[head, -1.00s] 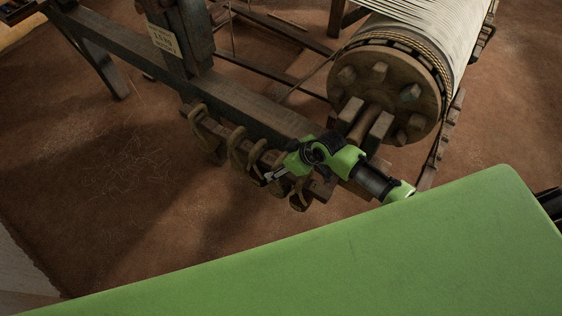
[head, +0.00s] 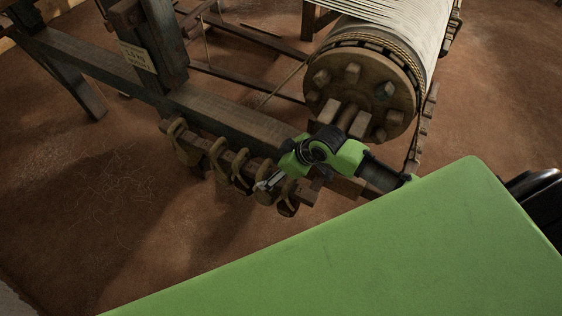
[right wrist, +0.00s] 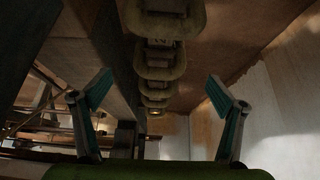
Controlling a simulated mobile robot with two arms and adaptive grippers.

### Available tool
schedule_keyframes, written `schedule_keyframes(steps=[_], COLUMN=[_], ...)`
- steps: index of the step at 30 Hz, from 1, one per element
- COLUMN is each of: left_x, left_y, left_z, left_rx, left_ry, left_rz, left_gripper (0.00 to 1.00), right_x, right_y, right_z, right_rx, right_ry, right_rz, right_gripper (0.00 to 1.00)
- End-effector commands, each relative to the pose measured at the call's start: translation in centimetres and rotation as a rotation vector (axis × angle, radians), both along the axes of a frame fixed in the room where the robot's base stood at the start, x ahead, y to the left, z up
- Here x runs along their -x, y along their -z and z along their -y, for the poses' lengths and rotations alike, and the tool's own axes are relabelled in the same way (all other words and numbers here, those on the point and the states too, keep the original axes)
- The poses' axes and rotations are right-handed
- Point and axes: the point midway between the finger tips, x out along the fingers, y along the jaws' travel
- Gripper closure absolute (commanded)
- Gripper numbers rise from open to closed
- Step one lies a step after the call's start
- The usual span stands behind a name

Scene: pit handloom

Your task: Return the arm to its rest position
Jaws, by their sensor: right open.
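My right arm is green and black and reaches in over the near end of the loom frame. Its right gripper (head: 263,185) is over the wooden rail with several hanging loops (head: 217,158), and in the head view it overlaps one of the near loops. In the right wrist view my right gripper (right wrist: 158,80) is open, its two teal-padded fingers wide apart. The row of loops (right wrist: 160,62) runs away from the camera between the fingers in that picture; whether any touches is hard to tell. My left gripper is not in view.
The loom's dark beam (head: 225,118) runs beside the loops. A wooden roller with pegs (head: 362,85) carries pale threads behind my arm. A post with a paper label (head: 138,58) stands at the left. The brown floor (head: 80,195) at the left is clear.

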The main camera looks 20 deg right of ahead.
Motion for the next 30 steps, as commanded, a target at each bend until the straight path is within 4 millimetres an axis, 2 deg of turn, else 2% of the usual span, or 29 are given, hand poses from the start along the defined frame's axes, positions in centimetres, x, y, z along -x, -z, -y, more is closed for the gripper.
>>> schedule_keyframes(steps=[3, 9, 17, 20, 23, 25, 30], left_x=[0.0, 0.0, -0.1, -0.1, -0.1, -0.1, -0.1], left_y=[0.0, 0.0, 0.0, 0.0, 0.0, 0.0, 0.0], left_z=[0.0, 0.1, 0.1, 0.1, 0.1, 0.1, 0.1], left_rx=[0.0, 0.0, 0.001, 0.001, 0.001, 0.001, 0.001], left_ry=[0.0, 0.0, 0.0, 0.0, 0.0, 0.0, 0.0], left_rz=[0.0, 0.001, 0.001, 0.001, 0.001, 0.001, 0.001], left_gripper=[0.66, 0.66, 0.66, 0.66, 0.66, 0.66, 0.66], right_x=[1.0, 2.0, 2.2, 2.9, 5.2, 7.4, 12.0], right_y=[-2.0, -4.1, -4.6, -4.4, -4.2, -4.1, -4.6], right_z=[0.8, 1.5, 1.6, 0.9, -0.6, -1.6, -1.6], right_rx=[0.001, -0.003, -0.003, -0.008, -0.009, -0.004, 0.028], right_ry=[-0.002, -0.001, -0.001, 0.0, 0.013, 0.045, 0.167], right_rz=[0.002, 0.002, 0.003, -0.003, -0.022, -0.04, -0.088], right_gripper=[0.12, 0.12, 0.12, 0.12, 0.12, 0.12, 0.12])
